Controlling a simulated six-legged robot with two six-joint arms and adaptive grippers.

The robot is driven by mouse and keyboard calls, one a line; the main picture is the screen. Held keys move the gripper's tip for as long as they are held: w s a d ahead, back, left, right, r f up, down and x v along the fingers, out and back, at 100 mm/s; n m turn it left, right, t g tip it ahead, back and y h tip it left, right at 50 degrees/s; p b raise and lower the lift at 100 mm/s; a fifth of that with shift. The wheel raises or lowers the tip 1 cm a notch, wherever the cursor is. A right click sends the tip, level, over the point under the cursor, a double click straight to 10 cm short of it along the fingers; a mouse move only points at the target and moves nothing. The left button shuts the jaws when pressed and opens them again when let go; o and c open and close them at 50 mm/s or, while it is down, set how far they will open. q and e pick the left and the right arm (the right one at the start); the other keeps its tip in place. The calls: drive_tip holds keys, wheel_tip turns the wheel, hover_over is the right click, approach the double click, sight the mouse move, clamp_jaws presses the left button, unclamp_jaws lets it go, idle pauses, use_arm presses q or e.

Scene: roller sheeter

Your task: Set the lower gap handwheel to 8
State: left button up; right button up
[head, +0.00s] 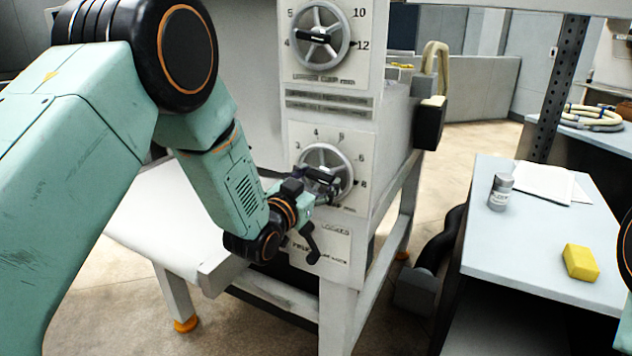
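The lower gap handwheel (346,163) is a silver spoked wheel on the lower white panel of the sheeter. Numbers are printed around it; the 8 (364,184) is at its right, slightly below centre. My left gripper (325,180) is at the front of the wheel and covers its hub and lower left part. Its fingers are small and dark against the black handle, so I cannot tell whether they are closed on it. The wheel's pointer is not clear to see. My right gripper is not in view.
The upper handwheel (335,50) with its black handle is above on the same machine. A white side table (520,255) at the right holds a grey jar (500,192), papers (543,183) and a yellow sponge (580,262). A black box (430,123) juts from the machine's right side.

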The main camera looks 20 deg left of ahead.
use_arm(q)
drive_tip(key=shift+o, duration=0.9)
drive_tip(key=shift+w+d, duration=0.1)
drive_tip(key=shift+w, duration=0.05)
drive_tip(key=shift+f, duration=0.1)
drive_tip(key=s+a, duration=0.2)
drive_tip(key=s, duration=1)
drive_tip(key=shift+a, duration=0.2)
drive_tip(key=shift+w, duration=0.1)
drive_tip(key=w, duration=0.4)
drive_tip(key=w+d, duration=0.1)
drive_tip(key=w, duration=0.2)
drive_tip(key=w+d, duration=0.1)
drive_tip(key=w, duration=0.3)
drive_tip(key=shift+w+d+f, duration=0.1)
drive_tip(key=shift+w+d, duration=0.05)
drive_tip(key=shift+w, duration=0.2)
drive_tip(key=shift+s, duration=0.2)
